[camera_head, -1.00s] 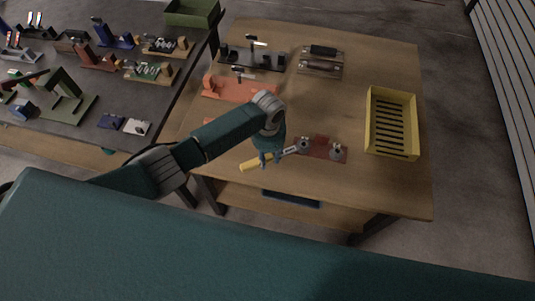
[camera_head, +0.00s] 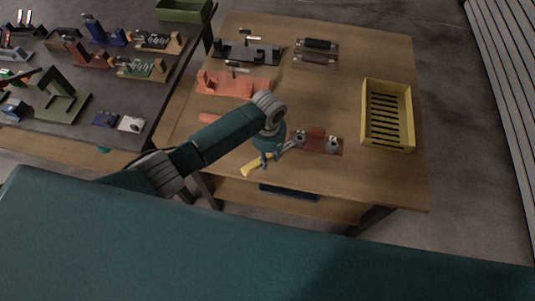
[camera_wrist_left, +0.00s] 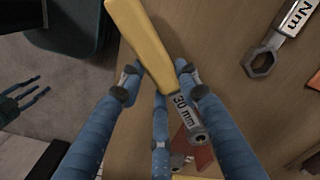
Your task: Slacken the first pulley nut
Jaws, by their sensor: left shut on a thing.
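My left gripper (camera_head: 266,160) is shut on a wrench with a yellow handle (camera_head: 251,167). In the left wrist view the handle (camera_wrist_left: 145,40) lies between the blue fingers (camera_wrist_left: 160,95), and the grey shank reads "30 mm" (camera_wrist_left: 185,105). The wrench points right towards a red-brown base (camera_head: 318,139) with two grey pulley mounts, the left one (camera_head: 299,137) and the right one (camera_head: 333,144). The wrench head is at the left mount; I cannot tell whether it is around the nut. My right gripper (camera_wrist_left: 24,98) shows in the left wrist view with fingers spread, apart from the wrench.
A yellow slotted crate (camera_head: 366,115) stands at the table's right. Orange (camera_head: 235,86) and black (camera_head: 250,54) fixtures stand at the back left. A second wrench (camera_wrist_left: 270,50) lies on the table in the left wrist view. The table's middle right is clear.

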